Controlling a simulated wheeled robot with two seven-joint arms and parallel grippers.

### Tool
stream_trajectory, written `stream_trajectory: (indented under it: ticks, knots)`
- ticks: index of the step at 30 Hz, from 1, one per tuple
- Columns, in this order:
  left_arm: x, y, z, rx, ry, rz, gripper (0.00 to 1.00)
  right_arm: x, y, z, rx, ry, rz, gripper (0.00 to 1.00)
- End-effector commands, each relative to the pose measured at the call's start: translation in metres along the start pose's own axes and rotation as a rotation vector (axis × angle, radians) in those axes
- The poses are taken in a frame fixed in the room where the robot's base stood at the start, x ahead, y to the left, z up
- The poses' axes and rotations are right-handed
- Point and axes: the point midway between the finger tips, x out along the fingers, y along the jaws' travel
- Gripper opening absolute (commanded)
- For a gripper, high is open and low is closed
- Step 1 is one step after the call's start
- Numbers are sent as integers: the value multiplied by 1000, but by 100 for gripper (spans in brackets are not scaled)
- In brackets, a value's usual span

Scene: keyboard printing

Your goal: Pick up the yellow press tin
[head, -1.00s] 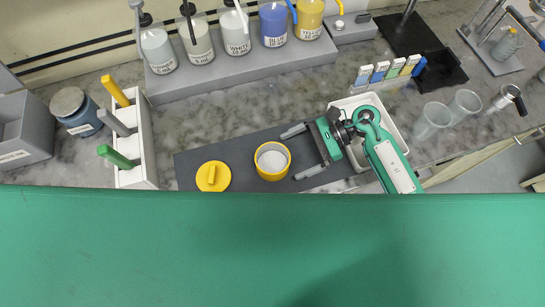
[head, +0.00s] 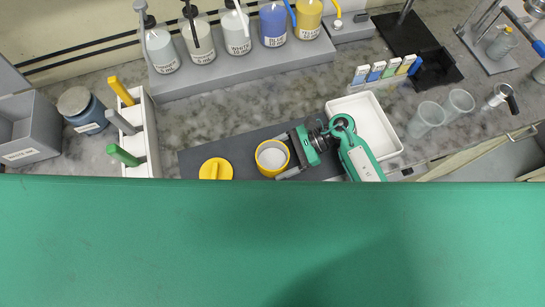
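The yellow press tin (head: 260,168) is a round, open-topped tin with a pale interior. It stands on the dark grey mat (head: 235,149) near the counter's front edge. My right gripper (head: 278,157) reaches in from the right. Its fingers are open, one on the far side and one on the near side of the tin's right part. I cannot tell whether either finger touches it. The yellow lid with a bar handle (head: 215,169) lies just left of the tin. My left gripper is not in view.
A white tray (head: 391,151) lies right of my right arm, with two clear cups (head: 427,118) beyond. A white holder (head: 151,139) with coloured sticks stands at left. Labelled bottles sit on a grey rack (head: 205,79) behind. A green surface (head: 200,240) fills the foreground.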

Motion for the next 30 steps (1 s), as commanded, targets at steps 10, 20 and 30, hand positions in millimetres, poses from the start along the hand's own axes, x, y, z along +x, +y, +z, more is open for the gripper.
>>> stream_trajectory:
  ticks: [10,20,30]
  knots:
    - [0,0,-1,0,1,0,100,-1,0,1,-1,0,0,56]
    - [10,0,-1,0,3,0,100,-11,0,26,-6,2,0,56]
    - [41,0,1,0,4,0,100,-48,-1,114,-13,3,-1,56]
